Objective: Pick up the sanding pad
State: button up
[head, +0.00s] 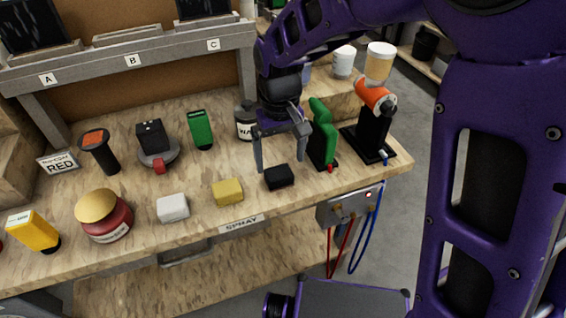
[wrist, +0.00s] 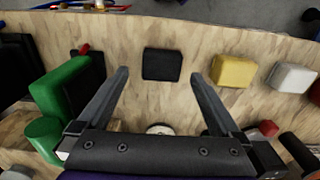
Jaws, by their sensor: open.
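Three small blocks lie in a row near the front edge of the bench: a black one (head: 279,177), a yellow one (head: 228,192) and a white one (head: 173,208). No label marks which is the sanding pad. My gripper (head: 282,163) is open and empty, just above and behind the black block. In the wrist view the black block (wrist: 162,64) lies just beyond the gap between my fingertips (wrist: 160,76), untouched as far as I can see. The yellow block (wrist: 233,71) and white block (wrist: 291,78) lie to its right there.
A green tool on a black stand (head: 322,135) is close to the right of my gripper. An orange-and-black tool (head: 374,120) stands further right. A dark bottle (head: 245,121) is behind left. Cables hang from a grey box (head: 348,205) under the front edge.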

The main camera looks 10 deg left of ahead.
aim_at(279, 172)
jog(key=shift+w+a+f+b, duration=0.1)
jog(key=shift+f+b, duration=0.2)
jog(key=shift+f, duration=1.1)
jog(key=shift+a+f+b, duration=0.1)
jog(key=shift+f+b, duration=0.15)
jog(key=shift+f, duration=1.1)
jog(key=shift+c, duration=0.2)
jog(key=c, duration=1.3)
jog(key=shift+o, duration=0.2)
notch_tip(279, 172, up, 10)
jog(key=shift+r+p, duration=0.1)
jog(key=shift+p, duration=0.85)
